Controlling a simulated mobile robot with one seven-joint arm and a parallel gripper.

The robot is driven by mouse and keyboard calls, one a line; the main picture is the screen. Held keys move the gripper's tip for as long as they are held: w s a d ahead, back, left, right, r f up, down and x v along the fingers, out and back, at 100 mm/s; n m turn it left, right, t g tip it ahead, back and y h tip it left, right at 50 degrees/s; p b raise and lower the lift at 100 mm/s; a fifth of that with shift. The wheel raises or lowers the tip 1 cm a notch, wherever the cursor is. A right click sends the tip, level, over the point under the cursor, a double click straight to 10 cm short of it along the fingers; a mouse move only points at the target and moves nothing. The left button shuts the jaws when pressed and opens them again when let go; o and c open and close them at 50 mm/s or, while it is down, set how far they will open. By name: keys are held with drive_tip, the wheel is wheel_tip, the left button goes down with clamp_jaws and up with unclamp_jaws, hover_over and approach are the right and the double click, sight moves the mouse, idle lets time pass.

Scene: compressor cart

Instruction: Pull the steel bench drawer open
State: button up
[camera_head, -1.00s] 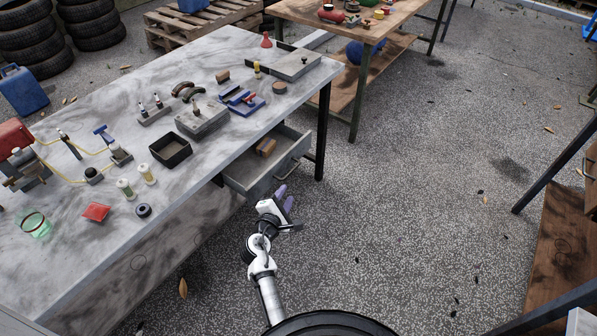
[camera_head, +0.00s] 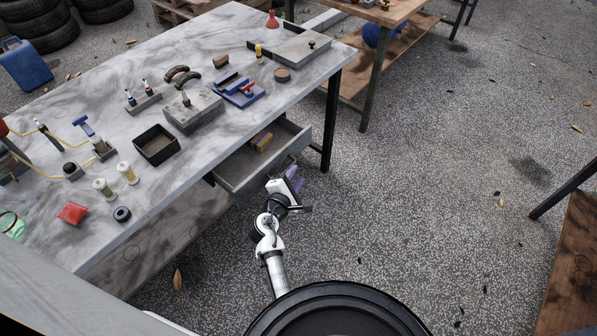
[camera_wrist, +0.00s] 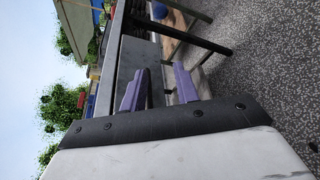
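The steel bench drawer (camera_head: 236,171) sticks out part way from under the grey bench top, and a brown block (camera_head: 261,141) lies inside it. The drawer front faces right and towards me; its handle is largely covered by my fingers in the head view. My gripper (camera_head: 293,180) is just in front of the drawer front, at about handle height. In the wrist view its two purple fingers (camera_wrist: 160,88) stand apart with a gap between them, and a grey panel (camera_wrist: 140,55) shows beyond them. I cannot tell whether the fingers touch the handle.
The marbled bench top (camera_head: 200,60) carries a black tray (camera_head: 157,146), stacked plates (camera_head: 194,111) and several small items. A dark bench leg (camera_head: 331,120) stands right of the drawer. A wooden table (camera_head: 372,12) is behind.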

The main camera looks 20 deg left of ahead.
drive_tip(key=shift+r, duration=0.1)
drive_tip(key=shift+c, duration=0.2)
clamp_jaws()
idle(0.4)
idle(0.7)
drive_tip(key=shift+o, duration=0.2)
unclamp_jaws()
drive_tip(key=shift+s, duration=0.15)
